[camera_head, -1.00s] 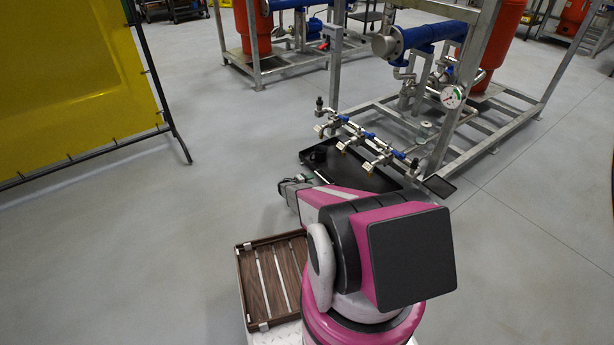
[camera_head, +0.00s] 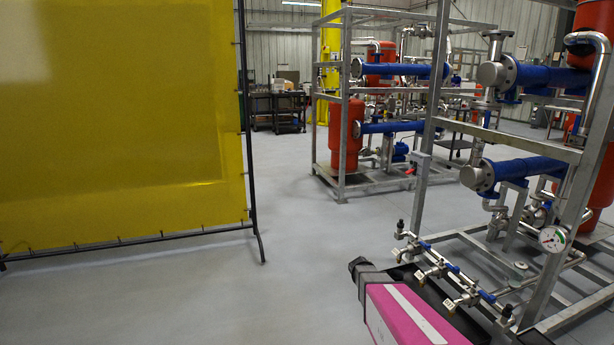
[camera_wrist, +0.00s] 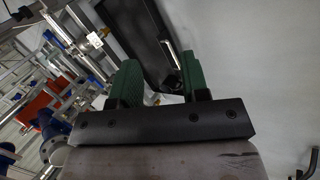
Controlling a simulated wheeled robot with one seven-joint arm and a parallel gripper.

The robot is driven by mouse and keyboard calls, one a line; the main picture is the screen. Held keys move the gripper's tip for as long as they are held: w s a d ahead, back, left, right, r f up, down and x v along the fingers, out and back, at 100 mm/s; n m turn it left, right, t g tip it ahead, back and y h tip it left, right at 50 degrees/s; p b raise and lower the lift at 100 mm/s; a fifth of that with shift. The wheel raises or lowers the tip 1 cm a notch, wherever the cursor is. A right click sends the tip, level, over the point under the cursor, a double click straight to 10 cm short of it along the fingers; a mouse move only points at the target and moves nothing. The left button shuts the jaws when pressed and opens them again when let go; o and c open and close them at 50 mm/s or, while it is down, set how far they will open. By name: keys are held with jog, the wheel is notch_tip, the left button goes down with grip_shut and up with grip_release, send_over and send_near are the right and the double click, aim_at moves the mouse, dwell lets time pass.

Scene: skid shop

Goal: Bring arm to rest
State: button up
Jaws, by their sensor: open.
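My arm's magenta link shows at the bottom of the head view, beside the near skid. My gripper (camera_wrist: 160,85) shows in the wrist view. Its two green fingers stand apart with nothing between them. The fingertips are clear of the tray. In the head view the gripper's fingers cannot be made out.
The near skid (camera_head: 432,130) stands at the right, with a row of small valves (camera_head: 440,272) on its low front pipe. A yellow screen (camera_head: 125,120) stands at the left. Another skid (camera_head: 343,120) is further back. The grey floor (camera_head: 290,230) between is clear.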

jog(key=s+a+r+y, duration=0.3)
jog(key=s+a+r, duration=0.2)
jog(key=s+r, duration=0.2)
jog(key=s+a+r+y, duration=0.3)
jog(key=s+r, duration=0.3)
jog(key=s, duration=0.2)
jog(key=shift+a+r+t, duration=0.3)
jog(key=shift+a+r, duration=0.1)
jog(key=shift+a, duration=0.5)
jog(key=shift+s, duration=0.1)
